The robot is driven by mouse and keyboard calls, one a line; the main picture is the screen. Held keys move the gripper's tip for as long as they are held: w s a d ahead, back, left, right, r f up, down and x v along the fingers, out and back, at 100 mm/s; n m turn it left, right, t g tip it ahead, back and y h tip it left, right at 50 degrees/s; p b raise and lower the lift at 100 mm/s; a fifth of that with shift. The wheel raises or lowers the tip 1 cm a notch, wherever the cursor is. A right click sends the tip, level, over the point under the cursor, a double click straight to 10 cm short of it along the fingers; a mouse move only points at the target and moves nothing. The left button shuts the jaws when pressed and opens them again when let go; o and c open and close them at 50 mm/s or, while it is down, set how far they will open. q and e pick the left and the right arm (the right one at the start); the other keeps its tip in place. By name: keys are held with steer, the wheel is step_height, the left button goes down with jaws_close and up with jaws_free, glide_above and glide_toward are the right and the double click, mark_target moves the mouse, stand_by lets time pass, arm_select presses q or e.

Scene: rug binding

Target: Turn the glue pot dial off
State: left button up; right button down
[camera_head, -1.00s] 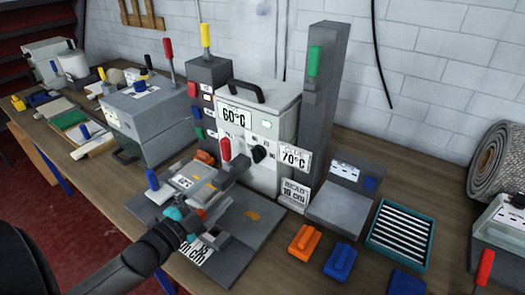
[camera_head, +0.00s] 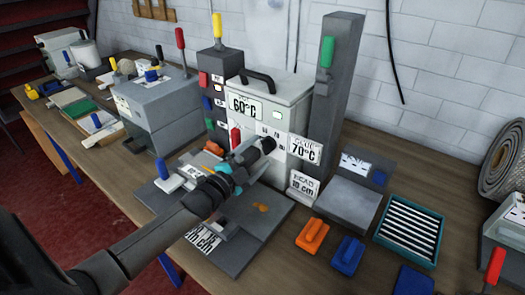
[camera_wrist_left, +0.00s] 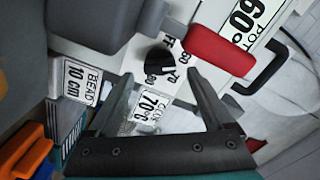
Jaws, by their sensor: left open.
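The glue pot (camera_head: 284,100) is a pale grey box with a dark top handle, a "60°C" sign and a "70°C" sign (camera_head: 305,149). Its dial (camera_head: 268,144) is a round black knob on the white front. It also shows in the left wrist view (camera_wrist_left: 158,60), with small numbers around it. My left gripper (camera_head: 252,154) is open and points at the dial from the front left. In the left wrist view its two fingertips (camera_wrist_left: 160,77) lie on either side of the dial, just short of it in the picture. I cannot tell whether they touch it. My right gripper is not in view.
A red-handled lever (camera_head: 235,138) stands close beside the gripper; its red grip is near the fingers in the wrist view (camera_wrist_left: 220,50). A grey post (camera_head: 339,85) with a green handle stands right of the pot. Orange (camera_head: 312,235) and blue (camera_head: 346,255) blocks lie at front right.

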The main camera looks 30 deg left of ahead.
mark_target(267, 146)
arm_select(q)
steer(key=shift+w+d, duration=0.1)
steer(key=shift+w, duration=1.2)
steer(key=shift+c, duration=0.2)
jaws_close()
